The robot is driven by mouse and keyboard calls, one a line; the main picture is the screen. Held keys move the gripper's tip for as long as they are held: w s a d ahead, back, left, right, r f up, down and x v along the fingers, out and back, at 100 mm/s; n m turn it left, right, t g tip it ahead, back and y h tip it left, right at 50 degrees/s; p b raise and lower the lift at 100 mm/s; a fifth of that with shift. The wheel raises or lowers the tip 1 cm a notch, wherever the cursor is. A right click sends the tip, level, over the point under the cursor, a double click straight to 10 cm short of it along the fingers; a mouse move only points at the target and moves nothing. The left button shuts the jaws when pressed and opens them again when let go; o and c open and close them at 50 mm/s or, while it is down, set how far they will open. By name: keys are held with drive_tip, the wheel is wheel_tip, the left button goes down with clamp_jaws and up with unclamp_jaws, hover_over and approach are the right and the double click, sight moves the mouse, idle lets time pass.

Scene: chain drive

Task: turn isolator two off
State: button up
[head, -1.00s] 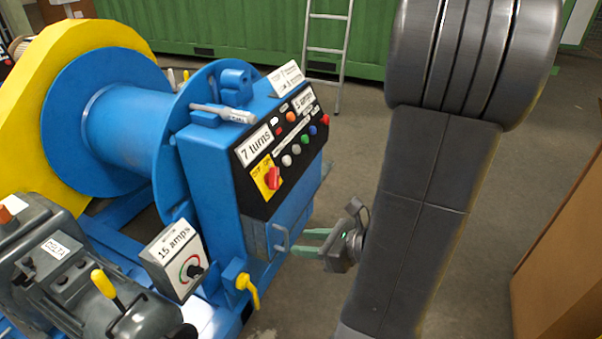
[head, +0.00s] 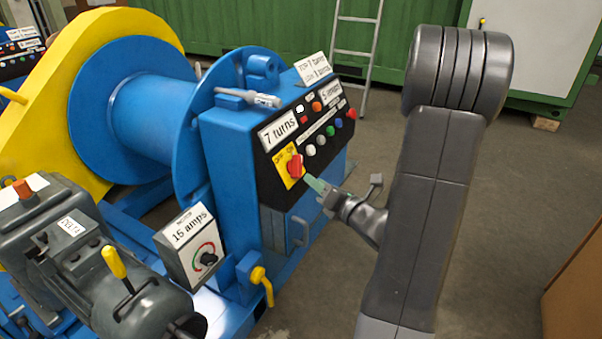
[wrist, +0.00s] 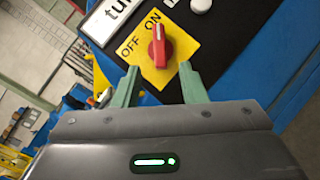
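A red rotary switch (head: 295,166) sits on a yellow OFF/ON plate (head: 283,160) on the black panel of the blue winch cabinet. In the wrist view the red knob (wrist: 158,47) stands between OFF and ON lettering, its pale line pointing towards the top, nearer ON. My gripper (head: 315,183) is just in front of the switch. In the wrist view its two green fingers (wrist: 157,84) are apart, one on each side below the knob, with nothing between them. I cannot read any "isolator two" label.
Coloured push buttons (head: 323,132) sit beside the switch on the panel. A "15 amps" box (head: 190,243) with a dial and a yellow lever (head: 262,285) stand at lower left.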

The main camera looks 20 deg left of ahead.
sight(301, 170)
drive_tip(key=b+x, duration=0.1)
drive_tip(key=x, duration=0.6)
drive_tip(key=shift+w+a, duration=0.15)
drive_tip(key=shift+a, duration=0.2)
drive_tip(key=shift+c, duration=0.2)
clamp_jaws()
